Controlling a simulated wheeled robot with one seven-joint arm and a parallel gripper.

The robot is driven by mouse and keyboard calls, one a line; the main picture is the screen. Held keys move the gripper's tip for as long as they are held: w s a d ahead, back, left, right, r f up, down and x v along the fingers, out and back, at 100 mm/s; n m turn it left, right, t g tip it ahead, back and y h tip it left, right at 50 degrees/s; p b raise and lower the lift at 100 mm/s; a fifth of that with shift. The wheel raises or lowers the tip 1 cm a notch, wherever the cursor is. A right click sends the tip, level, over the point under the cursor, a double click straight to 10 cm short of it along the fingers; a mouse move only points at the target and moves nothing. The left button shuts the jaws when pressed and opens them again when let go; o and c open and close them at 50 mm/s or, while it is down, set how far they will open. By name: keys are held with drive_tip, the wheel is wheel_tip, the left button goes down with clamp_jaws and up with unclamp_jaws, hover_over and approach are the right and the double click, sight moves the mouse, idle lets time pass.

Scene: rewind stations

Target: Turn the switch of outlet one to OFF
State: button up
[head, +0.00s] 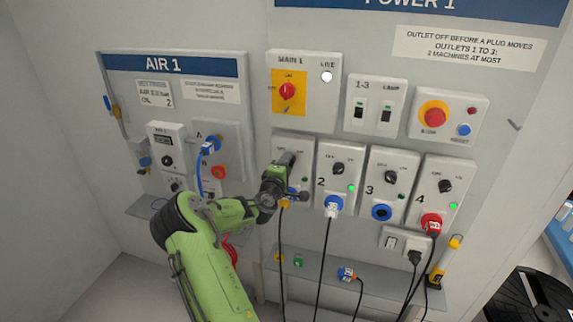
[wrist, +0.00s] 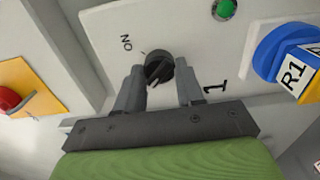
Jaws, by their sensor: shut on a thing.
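Outlet one (head: 301,150) is the leftmost panel of the lower row in the head view, largely hidden behind my gripper (head: 287,166). In the wrist view its panel (wrist: 200,55) carries the number 1 and the label ON. Its switch (wrist: 159,66) is a round black knob between the fingers of my gripper (wrist: 160,90), which is shut on it. A pale mark on the knob faces the lower left, away from ON; I cannot make out an OFF label. The green lamp (wrist: 225,9) of outlet one looks dull. A blue plug (wrist: 281,54) tagged R1 sits beside the knob.
Outlets two (head: 338,170), three (head: 387,180) and four (head: 441,190) stand close on the right. The main switch box (head: 303,112) is just above. The AIR 1 panel (head: 180,92) is at left. Cables hang below the outlets over a grey shelf (head: 325,279).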

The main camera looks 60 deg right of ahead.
drive_tip(key=o, duration=1)
drive_tip(key=shift+o, duration=0.2)
drive_tip(key=s+a+b, duration=0.2)
drive_tip(key=a+b, duration=0.1)
drive_tip(key=a, duration=1.2)
drive_tip(key=shift+s+a+b, duration=0.25)
drive_tip(key=shift+a+b, duration=0.05)
drive_tip(key=shift+b, duration=0.05)
